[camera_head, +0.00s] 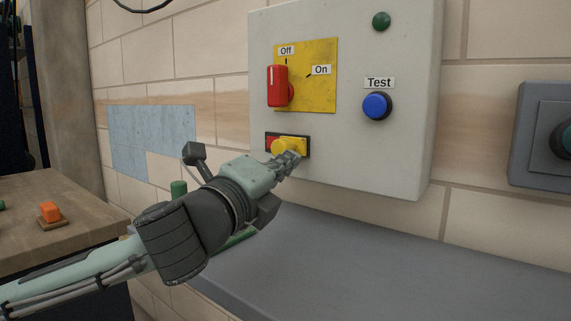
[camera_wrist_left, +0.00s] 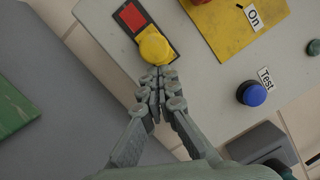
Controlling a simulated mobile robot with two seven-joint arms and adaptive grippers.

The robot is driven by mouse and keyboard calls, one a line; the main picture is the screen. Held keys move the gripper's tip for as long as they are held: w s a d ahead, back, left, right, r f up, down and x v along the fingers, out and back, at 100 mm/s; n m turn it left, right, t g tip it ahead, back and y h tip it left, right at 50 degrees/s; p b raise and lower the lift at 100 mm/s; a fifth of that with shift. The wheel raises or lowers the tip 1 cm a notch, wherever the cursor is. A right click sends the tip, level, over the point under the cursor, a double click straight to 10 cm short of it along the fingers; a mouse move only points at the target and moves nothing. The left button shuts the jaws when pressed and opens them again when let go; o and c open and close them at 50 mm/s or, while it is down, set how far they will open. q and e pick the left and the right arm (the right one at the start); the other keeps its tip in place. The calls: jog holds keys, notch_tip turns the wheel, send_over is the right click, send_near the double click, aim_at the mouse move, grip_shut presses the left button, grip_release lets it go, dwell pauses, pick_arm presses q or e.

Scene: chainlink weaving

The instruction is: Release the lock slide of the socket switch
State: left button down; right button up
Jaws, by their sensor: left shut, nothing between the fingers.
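The lock slide is a yellow knob (camera_head: 287,145) in a dark slot on the grey switch box (camera_head: 400,165). A red patch (camera_head: 271,142) shows in the slot to the left of the knob. In the left wrist view the yellow knob (camera_wrist_left: 154,46) sits just beyond my fingertips. The red rotary switch (camera_head: 278,86) above it stands upright at Off on a yellow plate (camera_head: 318,85). My left gripper (camera_head: 291,156) is shut and empty, its fingertips at the knob's lower right side. I cannot tell whether they touch it. My right gripper is not in view.
A blue Test button (camera_head: 377,106) and a green lamp (camera_head: 381,20) are on the box. A grey ledge (camera_head: 400,255) runs below it. A wooden table (camera_head: 60,215) with an orange block (camera_head: 50,211) stands at left. Another grey box (camera_head: 540,130) is at right.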

pick_arm(q)
jog(key=shift+w+a, duration=0.2)
jog(key=shift+w+a+p, duration=0.2)
jog(key=shift+w+a, duration=0.4)
jog(key=shift+a, duration=0.2)
jog(key=shift+w+a+p, duration=0.2)
jog(key=shift+w+a, duration=0.35)
jog(key=shift+a, duration=0.25)
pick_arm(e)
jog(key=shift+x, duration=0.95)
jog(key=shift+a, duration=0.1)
